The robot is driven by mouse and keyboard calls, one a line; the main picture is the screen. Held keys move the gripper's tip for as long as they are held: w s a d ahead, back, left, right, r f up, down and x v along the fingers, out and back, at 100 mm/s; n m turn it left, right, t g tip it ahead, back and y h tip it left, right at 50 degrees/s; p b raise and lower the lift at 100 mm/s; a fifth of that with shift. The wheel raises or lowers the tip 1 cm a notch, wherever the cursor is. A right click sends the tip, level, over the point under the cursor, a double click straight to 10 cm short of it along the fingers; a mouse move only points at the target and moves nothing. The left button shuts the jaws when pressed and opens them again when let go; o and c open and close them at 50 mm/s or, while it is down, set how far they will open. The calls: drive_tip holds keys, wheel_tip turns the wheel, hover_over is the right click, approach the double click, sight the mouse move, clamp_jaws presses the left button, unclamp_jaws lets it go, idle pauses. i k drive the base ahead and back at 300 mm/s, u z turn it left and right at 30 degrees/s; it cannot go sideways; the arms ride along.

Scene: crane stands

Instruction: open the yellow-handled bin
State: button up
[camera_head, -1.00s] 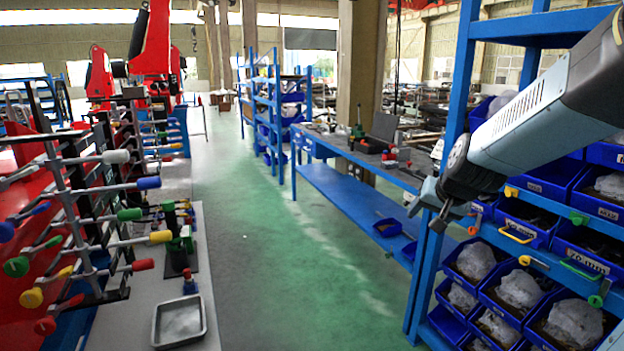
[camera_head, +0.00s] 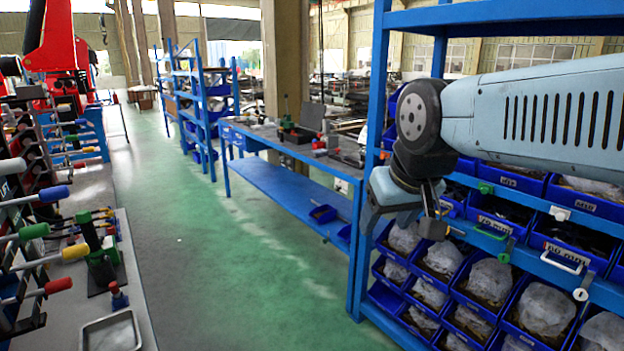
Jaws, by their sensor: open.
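The yellow-handled bin is a blue drawer bin (camera_head: 452,207) in the upper handled row of the blue rack at right, left of the green-handled bin. Only a small dull yellow piece of its handle (camera_head: 457,232) shows; my arm's end and a tan knob (camera_head: 433,228) hide the rest. My gripper (camera_head: 388,224) is open and empty, its pale blue fingers pointing down in front of the rack's left post. It is left of the yellow handle and appears apart from it. The depth between them is hard to judge.
Bins with a green handle (camera_head: 490,233) and a white handle (camera_head: 562,260) sit to the right. Knobs stick out along the rack rails. Lower bins (camera_head: 440,262) hold bagged parts. A blue workbench (camera_head: 285,190) stands left of the rack. The green floor (camera_head: 230,270) is clear.

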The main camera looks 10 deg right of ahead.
sight(455, 204)
drive_tip(key=k, duration=1.25)
drive_tip(key=z, duration=0.65)
drive_tip(key=i, duration=2.3)
drive_tip(key=u, duration=0.65)
drive_tip(key=k, duration=0.85)
drive_tip(key=u, duration=0.05)
